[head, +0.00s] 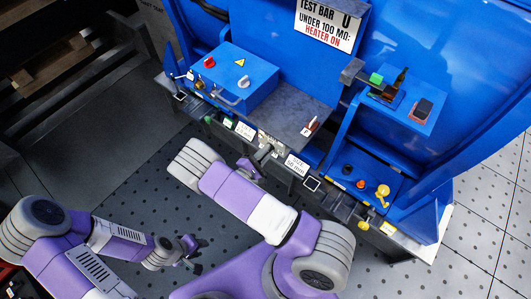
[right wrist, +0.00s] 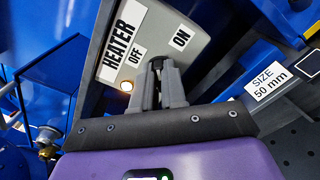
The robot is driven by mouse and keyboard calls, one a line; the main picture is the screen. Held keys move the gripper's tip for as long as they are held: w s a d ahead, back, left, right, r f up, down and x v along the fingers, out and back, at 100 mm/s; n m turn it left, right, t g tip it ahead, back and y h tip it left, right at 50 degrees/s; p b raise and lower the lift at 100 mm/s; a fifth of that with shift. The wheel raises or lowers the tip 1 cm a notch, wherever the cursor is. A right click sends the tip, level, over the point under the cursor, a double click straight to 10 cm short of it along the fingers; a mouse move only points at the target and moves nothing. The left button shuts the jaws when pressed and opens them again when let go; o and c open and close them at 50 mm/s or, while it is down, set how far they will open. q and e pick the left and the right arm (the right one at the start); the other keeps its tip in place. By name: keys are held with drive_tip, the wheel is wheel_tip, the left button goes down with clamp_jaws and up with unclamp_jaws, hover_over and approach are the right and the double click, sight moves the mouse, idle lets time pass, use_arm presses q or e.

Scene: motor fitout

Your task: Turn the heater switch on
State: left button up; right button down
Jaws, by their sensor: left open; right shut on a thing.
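In the right wrist view a grey panel (right wrist: 178,25) carries a HEATER label (right wrist: 121,40), an OFF label (right wrist: 137,55) and an ON label (right wrist: 182,39). A small round lamp (right wrist: 126,86) near OFF glows warm white. My right gripper (right wrist: 158,66) is shut on the heater switch between the OFF and ON labels. Its fingers hide the switch, so I cannot tell which way it points. In the head view my right gripper (head: 263,154) is at the front edge of the blue bench. My left gripper (head: 195,252) is open and empty, low over the dark perforated floor.
A sign (head: 328,22) reads "UNDER 100 MΩ: HEATER ON". A blue box (head: 236,72) with a red button stands on the bench. A "SIZE 50 mm" label (right wrist: 269,84) is right of my right gripper. A yellow knob (head: 383,190) is farther right.

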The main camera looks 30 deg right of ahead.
drive_tip(key=shift+f+m+b, duration=0.15)
drive_tip(key=shift+m+b, duration=1.1)
drive_tip(key=shift+m, duration=2.95)
drive_tip(key=c, duration=1.2)
unclamp_jaws()
drive_tip(key=shift+a, duration=0.1)
drive_tip(key=p+v, duration=0.1)
drive_tip(key=v, duration=0.6)
drive_tip(key=shift+s+a, duration=0.15)
